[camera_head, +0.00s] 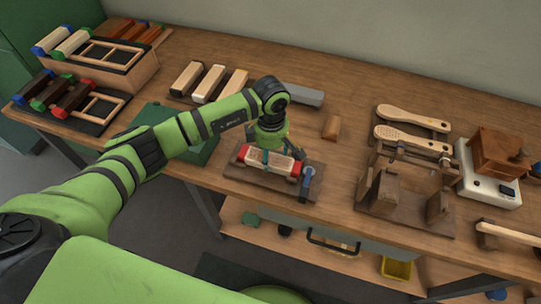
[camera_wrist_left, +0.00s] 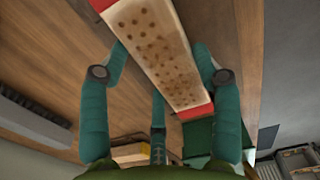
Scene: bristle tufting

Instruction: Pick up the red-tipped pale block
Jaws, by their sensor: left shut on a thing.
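The red-tipped pale block (camera_head: 257,160) is at the brown wooden fixture (camera_head: 262,182) near the table's front edge, with a red end on each side. My left gripper (camera_head: 270,147) reaches down from above and is shut on this block. In the left wrist view the block (camera_wrist_left: 155,48) lies between the green fingers (camera_wrist_left: 160,75), its face dotted with rows of small dark holes. I cannot tell whether the block rests on the fixture or hangs just above it. My right gripper is not in view.
A blue-handled clamp (camera_head: 307,178) stands at the fixture's right end. Pale blocks (camera_head: 208,83) lie behind, with a rack of coloured-tip blocks (camera_head: 105,62) at far left. Brush paddles (camera_head: 412,118), a wooden stand (camera_head: 383,188) and a white scale (camera_head: 487,180) occupy the right.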

